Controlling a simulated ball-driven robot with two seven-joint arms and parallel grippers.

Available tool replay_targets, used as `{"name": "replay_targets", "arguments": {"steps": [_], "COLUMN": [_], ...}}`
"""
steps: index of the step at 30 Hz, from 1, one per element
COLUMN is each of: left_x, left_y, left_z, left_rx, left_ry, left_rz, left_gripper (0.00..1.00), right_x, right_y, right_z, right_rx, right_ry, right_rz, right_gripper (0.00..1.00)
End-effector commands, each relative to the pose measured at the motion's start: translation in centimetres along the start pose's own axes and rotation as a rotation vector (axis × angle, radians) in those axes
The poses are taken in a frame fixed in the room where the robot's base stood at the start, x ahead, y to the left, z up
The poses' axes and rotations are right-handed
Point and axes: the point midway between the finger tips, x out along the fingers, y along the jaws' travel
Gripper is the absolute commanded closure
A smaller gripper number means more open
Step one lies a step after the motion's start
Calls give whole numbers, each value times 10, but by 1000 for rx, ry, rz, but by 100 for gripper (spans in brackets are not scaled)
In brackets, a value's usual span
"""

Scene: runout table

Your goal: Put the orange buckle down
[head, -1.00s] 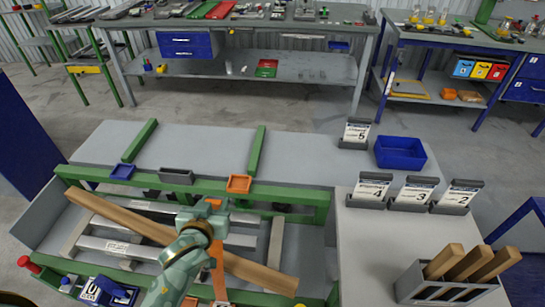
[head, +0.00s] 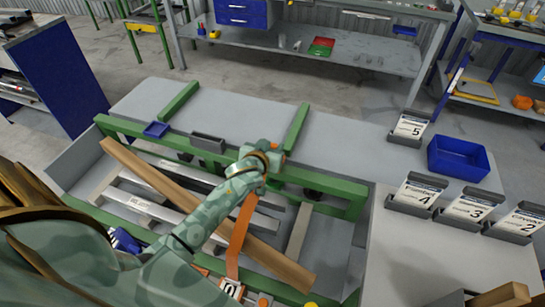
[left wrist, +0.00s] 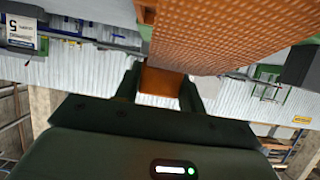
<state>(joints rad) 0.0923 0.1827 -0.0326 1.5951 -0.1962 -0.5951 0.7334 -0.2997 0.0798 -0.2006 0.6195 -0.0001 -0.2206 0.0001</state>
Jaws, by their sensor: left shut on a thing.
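My left gripper (head: 268,153) is at the far green rail (head: 335,186) of the frame table, over the spot of the small orange tray (head: 290,142), which it mostly covers. In the left wrist view the fingers (left wrist: 159,90) are shut on an orange piece, the orange buckle (left wrist: 160,82). The orange strap (head: 240,235) runs from the gripper down across the frame, and fills the top of the wrist view (left wrist: 230,35). Whether the buckle touches the tray is hidden. My right gripper is not in view.
A blue tray (head: 156,129) and a grey tray (head: 207,142) sit along the same rail. A brown wooden beam (head: 180,200) lies diagonally across the frame under my arm. A blue bin (head: 460,158) and numbered card holders (head: 419,191) stand at right. The grey top beyond the rail is mostly clear.

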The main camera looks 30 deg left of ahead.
Motion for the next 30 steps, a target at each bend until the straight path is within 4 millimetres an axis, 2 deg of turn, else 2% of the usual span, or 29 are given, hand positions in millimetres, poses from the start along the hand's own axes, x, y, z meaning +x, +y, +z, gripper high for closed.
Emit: {"name": "replay_targets", "arguments": {"steps": [4, 9, 20, 21, 23, 30], "left_x": [12, 21, 21, 21, 21, 21], "left_y": [-1, 0, 0, 0, 0, 0], "left_z": [7, 34, 35, 34, 34, 34], "left_rx": [2, 2, 0, 1, 1, 1], "left_ry": [1, -1, 1, 1, 1, 1], "left_rz": [0, 1, 1, 1, 1, 1], "left_gripper": [87, 87, 87, 52, 38, 38], "right_x": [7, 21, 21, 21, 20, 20], "right_y": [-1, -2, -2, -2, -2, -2], "right_z": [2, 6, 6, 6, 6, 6], "right_rx": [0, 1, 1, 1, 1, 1], "right_ry": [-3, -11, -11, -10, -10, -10], "right_rz": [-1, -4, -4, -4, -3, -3], "right_gripper": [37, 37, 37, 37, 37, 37]}}
